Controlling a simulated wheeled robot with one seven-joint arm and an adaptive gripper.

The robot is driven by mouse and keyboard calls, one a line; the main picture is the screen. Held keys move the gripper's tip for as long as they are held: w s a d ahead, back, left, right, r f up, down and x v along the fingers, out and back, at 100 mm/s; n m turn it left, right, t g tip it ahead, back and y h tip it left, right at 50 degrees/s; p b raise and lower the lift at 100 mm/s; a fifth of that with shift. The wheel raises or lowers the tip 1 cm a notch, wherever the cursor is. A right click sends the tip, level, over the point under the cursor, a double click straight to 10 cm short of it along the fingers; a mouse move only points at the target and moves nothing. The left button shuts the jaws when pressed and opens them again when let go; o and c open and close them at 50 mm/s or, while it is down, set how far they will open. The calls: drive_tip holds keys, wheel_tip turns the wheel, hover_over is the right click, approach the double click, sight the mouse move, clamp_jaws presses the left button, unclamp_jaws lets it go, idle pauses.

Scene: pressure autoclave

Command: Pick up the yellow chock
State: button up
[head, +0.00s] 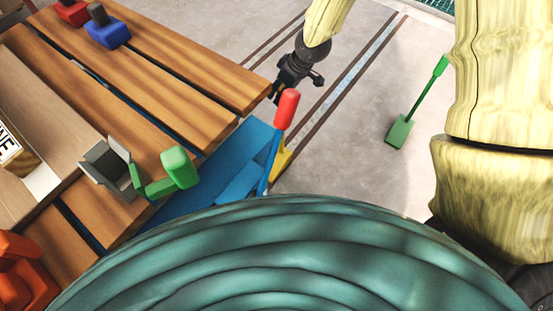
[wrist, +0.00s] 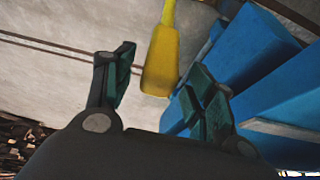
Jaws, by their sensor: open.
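The yellow chock (head: 284,157) shows in the head view as a small yellow patch, mostly hidden behind the red-tipped blue lever. In the wrist view its long yellow part (wrist: 160,58) extends from the top edge and widens towards a rounded end. My gripper (head: 279,92) is above and beyond the chock in the head view. In the wrist view my gripper (wrist: 160,72) has its fingers spread, with the yellow end lying between them in the picture, nearer the right finger. No contact is clear.
A blue structure (head: 238,158) stands close by and fills the right of the wrist view (wrist: 245,55). The red-tipped lever (head: 286,108) rises beside it. A slatted wooden table (head: 160,75) is at left. A green chock (head: 400,133) lies on open floor at right.

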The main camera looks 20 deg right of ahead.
drive_tip(key=b+x, duration=0.1)
drive_tip(key=x, duration=0.3)
drive_tip(key=shift+d+b, duration=0.2)
drive_tip(key=shift+b, duration=0.15)
drive_tip(key=shift+r, duration=0.1)
clamp_jaws()
